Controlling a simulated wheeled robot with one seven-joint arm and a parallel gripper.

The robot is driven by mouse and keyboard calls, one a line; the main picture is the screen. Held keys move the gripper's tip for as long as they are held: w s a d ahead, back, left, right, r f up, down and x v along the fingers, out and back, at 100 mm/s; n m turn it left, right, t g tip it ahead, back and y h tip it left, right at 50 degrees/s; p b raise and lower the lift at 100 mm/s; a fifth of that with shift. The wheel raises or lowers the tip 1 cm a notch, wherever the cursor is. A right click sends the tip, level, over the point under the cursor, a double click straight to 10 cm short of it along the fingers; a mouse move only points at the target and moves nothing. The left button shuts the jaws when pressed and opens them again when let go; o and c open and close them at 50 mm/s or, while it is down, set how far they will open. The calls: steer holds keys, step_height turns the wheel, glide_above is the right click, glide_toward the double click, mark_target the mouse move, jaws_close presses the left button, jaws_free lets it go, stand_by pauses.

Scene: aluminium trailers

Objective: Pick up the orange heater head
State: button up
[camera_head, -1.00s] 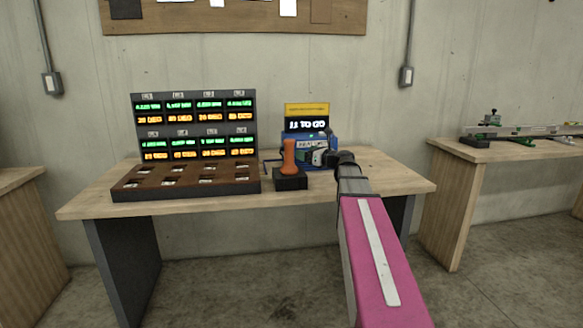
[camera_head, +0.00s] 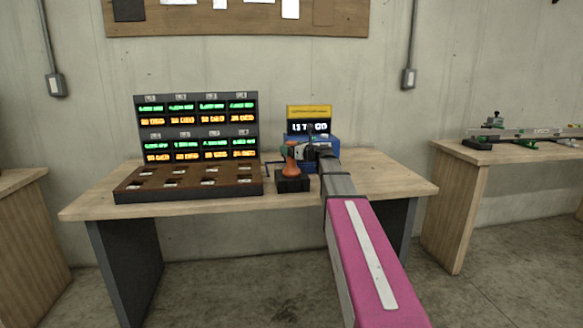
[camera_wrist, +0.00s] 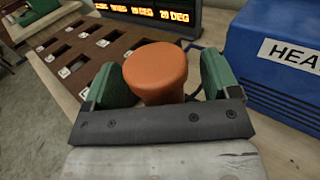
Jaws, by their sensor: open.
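The orange heater head (camera_head: 291,168) stands upright on a small black block (camera_head: 293,185) on the table. In the wrist view its rounded orange top (camera_wrist: 155,70) is between the two green fingers of my gripper (camera_wrist: 158,82). The fingers are open, one on each side, with a narrow gap showing at the right. Its lower part is hidden behind the dark bar of my gripper in the wrist view. In the head view my gripper (camera_head: 290,150) is at the upper part of the heater head.
A blue box (camera_head: 325,148) labelled "HEA..." with a display stands close behind and right. A brown slotted tray (camera_head: 190,180) with a panel of lit readouts (camera_head: 197,128) is on the left. The right part of the wooden table (camera_head: 385,182) is clear.

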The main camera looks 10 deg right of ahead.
jaws_close()
steer(key=shift+r, duration=0.15)
